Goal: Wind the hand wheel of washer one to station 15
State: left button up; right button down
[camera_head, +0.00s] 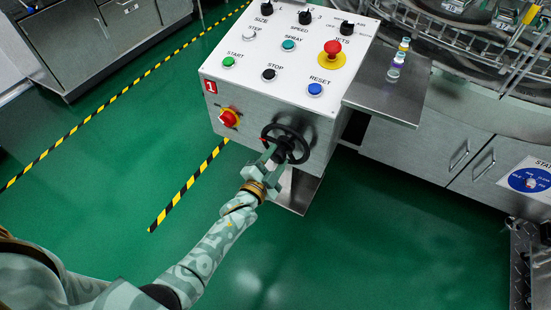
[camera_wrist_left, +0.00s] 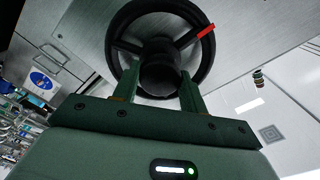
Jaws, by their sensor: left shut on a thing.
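The black hand wheel (camera_head: 287,133) is on the front face of the control box marked with a red 1 (camera_head: 211,86). My left gripper (camera_head: 271,152) reaches up to it from below. In the left wrist view the wheel (camera_wrist_left: 119,23) shows its rim, spokes and a dark round hub (camera_wrist_left: 160,75). The left gripper's fingers (camera_wrist_left: 157,88) stand on either side of the hub, shut on it. A red mark (camera_wrist_left: 206,31) sits on the rim at its upper right. I see no station reading. My right gripper is out of view.
The box top carries buttons, knobs and a red emergency stop (camera_head: 333,48). A red rotary switch (camera_head: 229,118) is left of the wheel. A steel shelf (camera_head: 385,96) with small coloured items adjoins the box. The green floor (camera_head: 370,240) in front is clear.

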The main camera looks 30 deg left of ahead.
pick_arm(q)
jog(key=shift+f, duration=0.15)
jog(key=o, duration=1.4)
jog(key=shift+c, duration=0.2)
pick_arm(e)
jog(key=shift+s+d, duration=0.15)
pick_arm(q)
jog(key=shift+s, duration=0.1)
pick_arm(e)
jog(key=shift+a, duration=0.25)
pick_arm(q)
jog(key=s+p, duration=0.5)
jog(key=s, duration=1.1)
jog(key=shift+a, duration=0.3)
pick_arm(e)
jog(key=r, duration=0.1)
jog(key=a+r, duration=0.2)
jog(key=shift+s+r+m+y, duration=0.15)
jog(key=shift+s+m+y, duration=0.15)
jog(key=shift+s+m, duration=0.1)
pick_arm(q)
jog(key=shift+s, duration=0.2)
